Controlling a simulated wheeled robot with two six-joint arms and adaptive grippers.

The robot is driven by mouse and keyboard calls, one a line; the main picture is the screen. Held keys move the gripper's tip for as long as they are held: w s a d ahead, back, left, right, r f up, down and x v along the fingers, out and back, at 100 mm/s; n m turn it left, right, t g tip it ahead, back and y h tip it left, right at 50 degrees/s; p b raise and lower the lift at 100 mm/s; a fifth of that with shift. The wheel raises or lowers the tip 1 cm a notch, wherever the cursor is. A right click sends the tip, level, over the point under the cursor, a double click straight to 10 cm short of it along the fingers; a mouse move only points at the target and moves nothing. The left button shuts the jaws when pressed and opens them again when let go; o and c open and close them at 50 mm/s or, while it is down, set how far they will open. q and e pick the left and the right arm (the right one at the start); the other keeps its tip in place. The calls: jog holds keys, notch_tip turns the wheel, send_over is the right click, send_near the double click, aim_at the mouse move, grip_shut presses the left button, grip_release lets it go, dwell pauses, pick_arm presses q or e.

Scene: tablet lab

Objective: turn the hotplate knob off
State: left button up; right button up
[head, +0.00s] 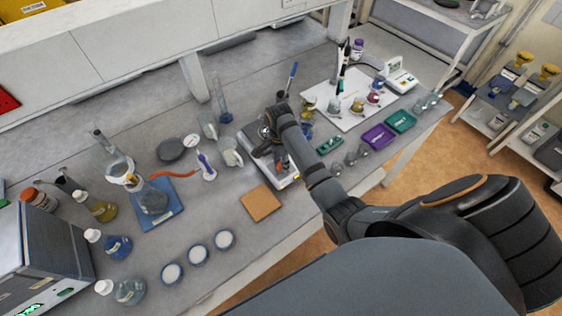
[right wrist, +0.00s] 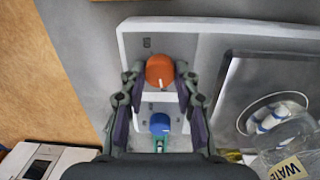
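The hotplate (head: 288,183) is a pale unit on the grey bench, partly hidden in the head view by my right arm and gripper. In the right wrist view its pale front panel (right wrist: 128,38) carries an orange knob (right wrist: 160,68) and a blue knob (right wrist: 160,124). The orange knob has a white pointer mark. My right gripper (right wrist: 160,74) has one fingertip on each side of the orange knob. The fingers are apart, with what looks like a narrow gap to the knob; contact is hard to judge. It also shows over the hotplate in the head view (head: 268,148). My left gripper is out of view.
A tan square pad (head: 261,203) lies in front of the hotplate. A glass beaker (head: 229,152) stands close on its left. Purple (head: 379,137) and green (head: 401,121) trays sit to the right. Several dishes and flasks occupy the left side of the bench.

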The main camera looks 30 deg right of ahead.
grip_shut()
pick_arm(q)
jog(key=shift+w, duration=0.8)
pick_arm(e)
jog(key=shift+n, duration=0.3)
jog(key=n, duration=0.7)
jog(key=shift+n, duration=0.3)
jog(key=n, duration=0.4)
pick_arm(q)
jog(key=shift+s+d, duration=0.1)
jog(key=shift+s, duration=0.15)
pick_arm(e)
jog(key=shift+n, duration=2)
